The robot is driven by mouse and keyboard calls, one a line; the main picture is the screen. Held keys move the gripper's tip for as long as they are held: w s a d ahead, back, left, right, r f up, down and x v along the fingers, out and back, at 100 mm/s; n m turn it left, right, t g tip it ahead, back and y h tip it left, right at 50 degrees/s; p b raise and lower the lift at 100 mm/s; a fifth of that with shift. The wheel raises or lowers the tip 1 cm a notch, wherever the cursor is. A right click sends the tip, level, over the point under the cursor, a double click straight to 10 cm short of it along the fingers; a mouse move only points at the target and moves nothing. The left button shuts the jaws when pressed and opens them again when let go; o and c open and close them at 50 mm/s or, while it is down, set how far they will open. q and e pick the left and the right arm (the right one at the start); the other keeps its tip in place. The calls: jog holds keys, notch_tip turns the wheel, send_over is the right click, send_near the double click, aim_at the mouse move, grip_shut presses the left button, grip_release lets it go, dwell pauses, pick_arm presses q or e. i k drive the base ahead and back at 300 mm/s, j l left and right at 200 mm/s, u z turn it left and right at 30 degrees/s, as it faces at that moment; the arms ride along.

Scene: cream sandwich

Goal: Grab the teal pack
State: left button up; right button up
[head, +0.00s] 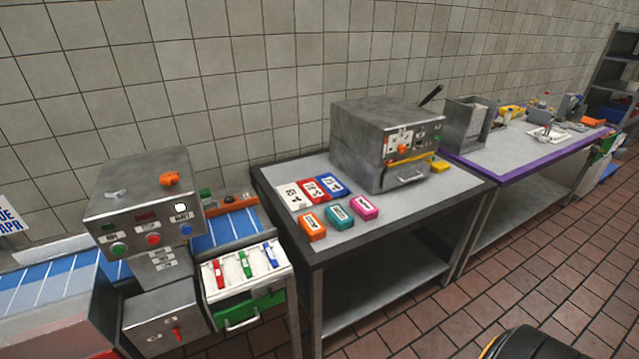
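The teal pack (338,216) is a small box with a white label. It lies on the grey-topped table (397,211) near its front edge. An orange pack (312,227) lies to its left and a pink pack (364,207) to its right, each a little apart from it. Neither of my grippers shows in the head view.
White, red and blue cards (311,189) lie behind the packs. A grey metal machine (372,143) stands at the back of the table. A control box (145,205) and a blue conveyor (232,228) stand to the left. Brick-coloured floor (460,325) is open in front.

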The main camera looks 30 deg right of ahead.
aim_at(335, 214)
jog(key=z, duration=1.2)
